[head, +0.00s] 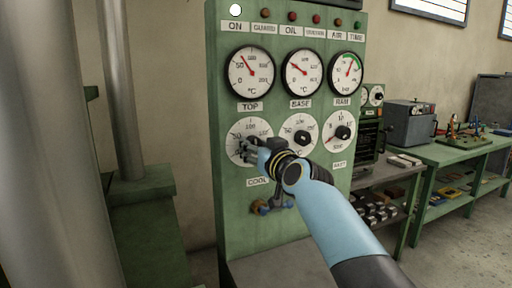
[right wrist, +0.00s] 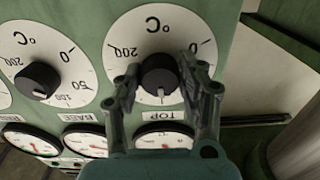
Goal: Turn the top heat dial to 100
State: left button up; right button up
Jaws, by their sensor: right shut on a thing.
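The top heat dial (head: 238,132) is the left one of the row of white dials on the green panel, below the TOP label. In the head view my right gripper (head: 247,150) covers its middle. In the right wrist view, which is upside down, its black knob (right wrist: 160,72) sits between the two fingers of my right gripper (right wrist: 158,82). The fingers are closed on the knob's sides. A pale mark on the knob points down in that view; the number there is hidden or too unclear to read. My left gripper is out of view.
The base dial (head: 292,148) and a third dial (head: 330,140) stand to the right. Round gauges (head: 250,85) with red needles sit above the dials. A pipe valve (head: 262,207) is below. A green workbench (head: 440,152) stands farther right.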

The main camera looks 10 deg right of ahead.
jog(key=shift+f, duration=0.1)
dwell(0.3)
jog(key=o, duration=1.2)
jog(key=s, duration=0.4)
jog(key=s+d, duration=0.1)
jog(key=s, duration=0.3)
jog(key=s+d, duration=0.1)
jog(key=s, duration=0.2)
jog(key=shift+s+d, duration=0.1)
jog(key=shift+s, duration=0.3)
